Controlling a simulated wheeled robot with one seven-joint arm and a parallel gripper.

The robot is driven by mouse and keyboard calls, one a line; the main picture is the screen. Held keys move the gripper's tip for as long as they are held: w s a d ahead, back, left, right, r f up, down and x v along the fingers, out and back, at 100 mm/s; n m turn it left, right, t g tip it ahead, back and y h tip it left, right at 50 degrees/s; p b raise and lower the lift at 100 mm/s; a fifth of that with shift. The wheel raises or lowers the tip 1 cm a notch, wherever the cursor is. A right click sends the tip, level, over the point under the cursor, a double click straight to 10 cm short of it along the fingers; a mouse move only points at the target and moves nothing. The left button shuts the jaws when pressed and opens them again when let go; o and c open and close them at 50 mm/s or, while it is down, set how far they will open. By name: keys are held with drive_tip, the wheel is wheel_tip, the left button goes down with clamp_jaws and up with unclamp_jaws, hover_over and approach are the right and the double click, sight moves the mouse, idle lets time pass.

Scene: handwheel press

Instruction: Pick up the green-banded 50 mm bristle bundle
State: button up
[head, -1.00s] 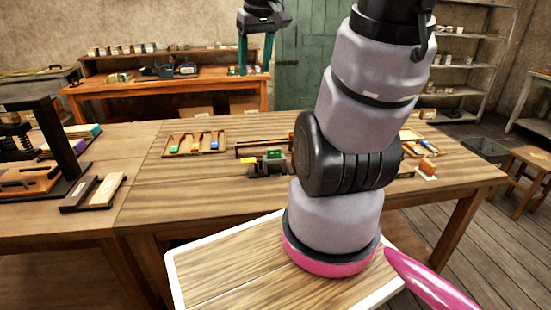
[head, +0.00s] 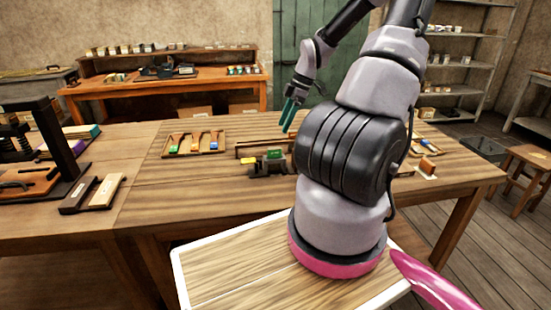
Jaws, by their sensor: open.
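A shallow wooden tray (head: 222,151) on the table holds a row of banded pieces. The leftmost has a green band, which looks like the green-banded bundle (head: 174,148); beside it are an orange-banded piece (head: 195,146) and a blue-banded one (head: 214,145). My gripper (head: 287,127) has teal fingers pointing down. It is open and appears empty, to the right of the tray and in the air near the table's back. Its exact height above the table is hard to tell.
A dark fixture with a green block (head: 274,154) stands mid-table, with a wooden rack behind it. A dark press (head: 58,145) and wooden blocks (head: 106,190) are at left. My arm hides part of the table's right side.

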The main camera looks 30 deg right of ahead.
sight(275, 148)
drive_tip(key=x, duration=1)
drive_tip(key=shift+d+f, duration=0.1)
drive_tip(key=shift+f, duration=0.35)
clamp_jaws()
